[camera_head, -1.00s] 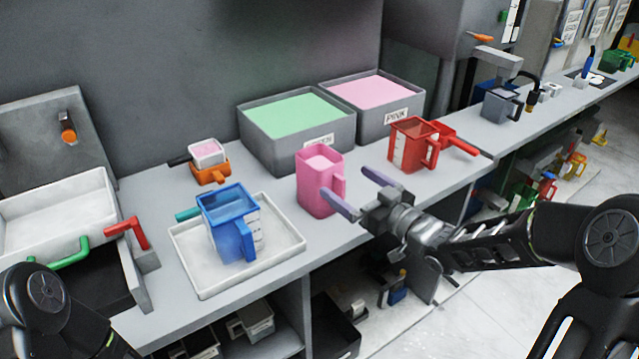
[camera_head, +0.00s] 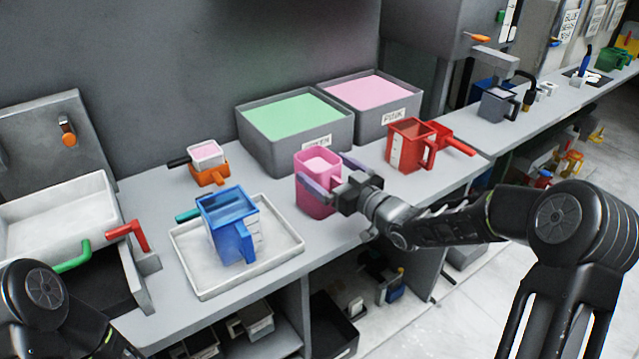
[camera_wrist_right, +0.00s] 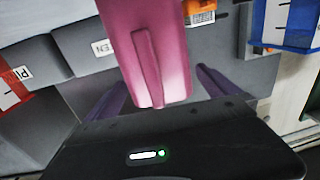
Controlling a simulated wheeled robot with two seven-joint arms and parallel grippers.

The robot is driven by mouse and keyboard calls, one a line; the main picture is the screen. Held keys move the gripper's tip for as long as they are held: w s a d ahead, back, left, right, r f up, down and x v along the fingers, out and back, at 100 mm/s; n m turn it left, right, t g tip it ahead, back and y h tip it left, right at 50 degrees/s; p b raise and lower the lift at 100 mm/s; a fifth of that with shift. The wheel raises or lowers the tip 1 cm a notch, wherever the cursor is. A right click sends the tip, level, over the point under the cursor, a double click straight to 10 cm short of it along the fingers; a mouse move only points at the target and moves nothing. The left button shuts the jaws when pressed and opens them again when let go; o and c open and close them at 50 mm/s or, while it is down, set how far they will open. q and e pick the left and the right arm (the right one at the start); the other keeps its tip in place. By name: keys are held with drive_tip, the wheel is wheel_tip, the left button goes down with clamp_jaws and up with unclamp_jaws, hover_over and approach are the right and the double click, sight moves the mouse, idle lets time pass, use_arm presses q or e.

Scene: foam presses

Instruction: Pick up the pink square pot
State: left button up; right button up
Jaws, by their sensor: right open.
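The pink square pot (camera_head: 318,164) stands upright on the grey counter, with pink contents showing at its open top. My right gripper (camera_head: 331,175) is open at the pot, with one purple finger on its near left side and the other toward its far right side. In the right wrist view the pot (camera_wrist_right: 150,40) stands between the two purple fingers (camera_wrist_right: 160,92), its handle facing the camera. Gaps show beside the pot there, and I cannot tell whether a finger touches it. Only part of my left arm shows at the lower left; its gripper is out of view.
A blue pitcher (camera_head: 230,225) stands on a white tray (camera_head: 190,272) to the left. A red pitcher (camera_head: 405,146) is close on the right. Bins of green (camera_head: 295,116) and pink (camera_head: 370,91) material stand behind. The counter's front edge is near the pot.

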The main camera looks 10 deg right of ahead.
drive_tip(key=shift+w, duration=0.2)
drive_tip(key=shift+c, duration=0.2)
drive_tip(key=c, duration=2)
